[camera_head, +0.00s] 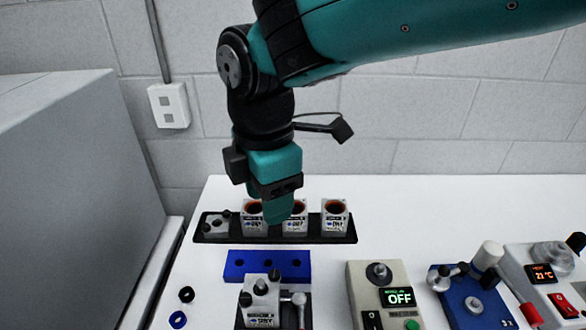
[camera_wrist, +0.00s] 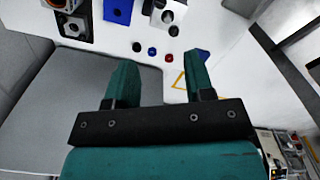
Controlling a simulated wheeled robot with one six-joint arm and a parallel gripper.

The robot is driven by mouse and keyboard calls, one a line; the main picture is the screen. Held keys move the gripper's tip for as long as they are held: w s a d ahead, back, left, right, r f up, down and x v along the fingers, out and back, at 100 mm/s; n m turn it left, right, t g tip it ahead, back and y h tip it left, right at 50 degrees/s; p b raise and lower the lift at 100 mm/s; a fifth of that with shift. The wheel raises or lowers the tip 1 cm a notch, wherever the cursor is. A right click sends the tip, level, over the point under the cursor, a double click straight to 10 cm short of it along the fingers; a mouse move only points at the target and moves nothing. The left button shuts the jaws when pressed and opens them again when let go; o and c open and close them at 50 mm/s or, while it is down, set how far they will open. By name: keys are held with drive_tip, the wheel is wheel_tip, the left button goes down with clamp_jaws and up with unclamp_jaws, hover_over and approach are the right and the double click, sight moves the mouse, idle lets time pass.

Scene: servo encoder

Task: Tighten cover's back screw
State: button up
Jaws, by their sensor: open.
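A white labelled housing (camera_head: 262,312) sits in a black fixture (camera_head: 289,318) at the bottom of the head view. Dark knob-like heads stand on its top; the rearmost (camera_head: 275,275) may be the cover's back screw, and how far in it is cannot be told. A white block at the top of the wrist view (camera_wrist: 174,12) seems to be this housing. A grey plate with dark screws (camera_head: 216,224) lies at the left end of the black tray. My gripper (camera_head: 278,218) hangs above the tray, behind the housing. Its fingers (camera_wrist: 160,75) are apart and empty.
The black tray (camera_head: 318,241) also holds several white labelled housings. A blue block (camera_head: 240,265) with holes lies between tray and fixture. Small rings (camera_head: 187,294) lie at left. A switch box reading OFF (camera_head: 380,300) and other devices (camera_head: 480,300) stand at right.

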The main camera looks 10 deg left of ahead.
drive_tip(key=shift+r, duration=0.4)
